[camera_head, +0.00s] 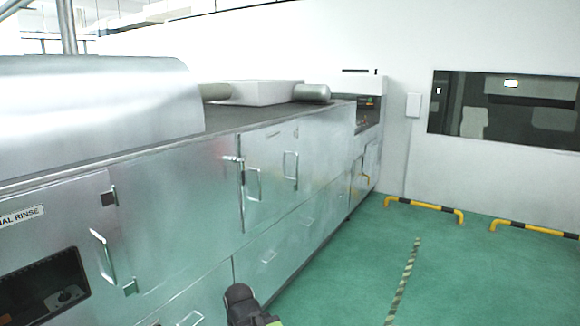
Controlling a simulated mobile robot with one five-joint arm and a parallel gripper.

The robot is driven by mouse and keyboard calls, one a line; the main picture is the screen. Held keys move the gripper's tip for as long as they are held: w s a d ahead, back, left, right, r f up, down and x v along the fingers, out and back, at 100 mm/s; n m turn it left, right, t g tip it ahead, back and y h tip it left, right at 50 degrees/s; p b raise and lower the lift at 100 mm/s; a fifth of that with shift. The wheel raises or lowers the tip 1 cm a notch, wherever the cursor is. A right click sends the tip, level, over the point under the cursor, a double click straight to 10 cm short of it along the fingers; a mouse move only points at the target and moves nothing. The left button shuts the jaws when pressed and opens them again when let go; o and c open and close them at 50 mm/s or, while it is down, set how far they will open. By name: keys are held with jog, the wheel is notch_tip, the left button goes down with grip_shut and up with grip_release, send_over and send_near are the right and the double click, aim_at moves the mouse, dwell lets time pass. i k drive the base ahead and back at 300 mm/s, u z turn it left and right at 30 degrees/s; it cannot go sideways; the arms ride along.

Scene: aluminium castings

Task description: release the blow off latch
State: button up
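A long steel washing machine runs from the left foreground to the back. No label reading "blow off" is legible, so I cannot tell for sure which latch is that one. A small bright latch (232,159) sits at the upper left edge of a door with two handles, right of the centre panel. A dark latch or hinge block (108,197) sits on the seam beside the rinse door. A dark rounded part of my arm shows at the bottom centre, in front of the lower panels. My gripper's fingers are not visible.
A door with a window and handle (103,255) is at the left, under a partly cut-off "RINSE" label (22,216). Yellow-black floor barriers (424,207) stand by the back wall. Green floor (480,270) right of the machine is clear. A dark window (505,108) is in the wall.

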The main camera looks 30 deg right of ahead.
aim_at(241, 161)
jog(key=z, duration=2.3)
jog(key=i, duration=1.65)
jog(key=u, duration=4.05)
jog(key=i, duration=0.1)
jog(key=z, duration=2.15)
jog(key=k, duration=0.15)
jog(key=u, duration=1.35)
jog(key=i, duration=0.2)
jog(key=u, duration=0.05)
